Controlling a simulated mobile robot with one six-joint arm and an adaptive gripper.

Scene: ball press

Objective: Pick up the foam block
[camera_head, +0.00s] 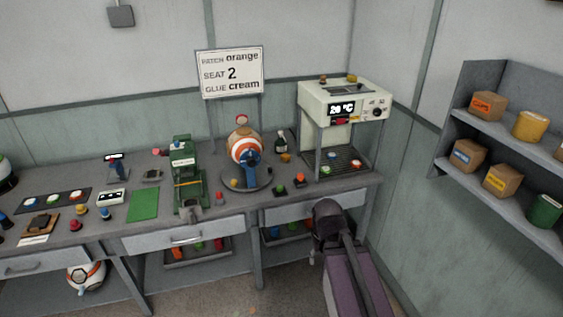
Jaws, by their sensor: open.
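I cannot single out the foam block with certainty at this size. Several small block-like pieces lie on the workbench (225,212): a green one (280,190) and an orange one (299,180) near the front edge, and a yellowish one (286,157) behind them. A small pinkish piece (157,152) lies left of the green press (187,180). My dark arm and purple body show at the lower right, in front of the bench. I cannot make out my gripper's fingers, and nothing held is visible.
An orange-and-white ball (245,147) sits on a round stand at the bench's middle. A cream machine (345,100) stands at the right end. A sign (230,73) rises behind. Shelves (500,130) with boxes and cans are on the right wall. Drawers and trays are below.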

